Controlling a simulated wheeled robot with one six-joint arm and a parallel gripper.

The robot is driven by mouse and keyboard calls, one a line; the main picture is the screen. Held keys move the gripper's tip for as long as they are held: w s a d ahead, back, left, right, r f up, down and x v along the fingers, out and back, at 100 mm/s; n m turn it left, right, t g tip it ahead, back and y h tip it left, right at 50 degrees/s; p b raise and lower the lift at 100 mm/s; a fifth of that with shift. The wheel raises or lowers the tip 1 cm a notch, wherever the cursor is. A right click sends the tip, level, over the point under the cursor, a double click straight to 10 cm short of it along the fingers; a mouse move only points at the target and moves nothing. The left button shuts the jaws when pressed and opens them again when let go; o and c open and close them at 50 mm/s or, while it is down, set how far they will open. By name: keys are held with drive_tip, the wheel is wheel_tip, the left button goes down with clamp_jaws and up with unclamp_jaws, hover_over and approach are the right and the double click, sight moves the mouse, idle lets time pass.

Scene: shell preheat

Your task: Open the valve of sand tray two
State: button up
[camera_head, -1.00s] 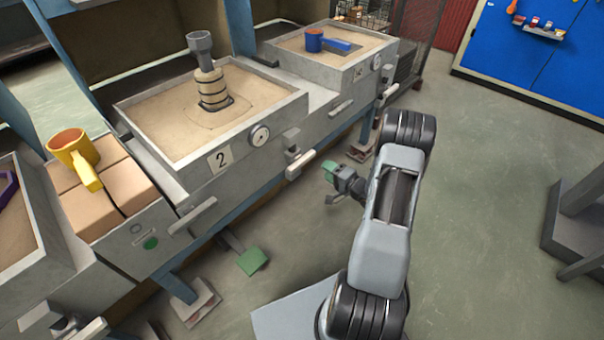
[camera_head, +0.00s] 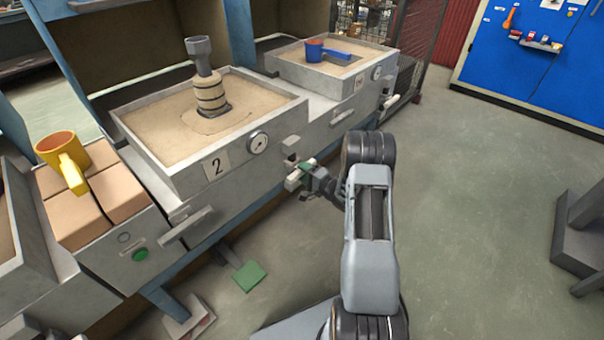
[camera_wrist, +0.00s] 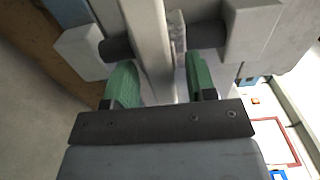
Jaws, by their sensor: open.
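Sand tray two (camera_head: 282,119) is a grey box of sand with a "2" plate (camera_head: 216,165) and a round gauge (camera_head: 257,142) on its front. Its valve (camera_head: 291,163) sits on the front at the right, with a pale bar handle (camera_wrist: 146,35). My gripper (camera_head: 304,172) is at this valve, and its green fingers partly hide the handle in the head view. In the wrist view my gripper (camera_wrist: 160,75) is open, with one green finger on each side of the pale handle. A dark shaft crosses behind the handle. I cannot tell whether either finger touches it.
A spindle-like piece (camera_head: 209,92) stands in tray two's sand. A green pedal (camera_head: 249,275) is below. Open floor (camera_head: 470,220) lies right.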

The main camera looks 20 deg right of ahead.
drive_tip(key=shift+w+a, duration=0.3)
drive_tip(key=shift+w, duration=0.25)
clamp_jaws()
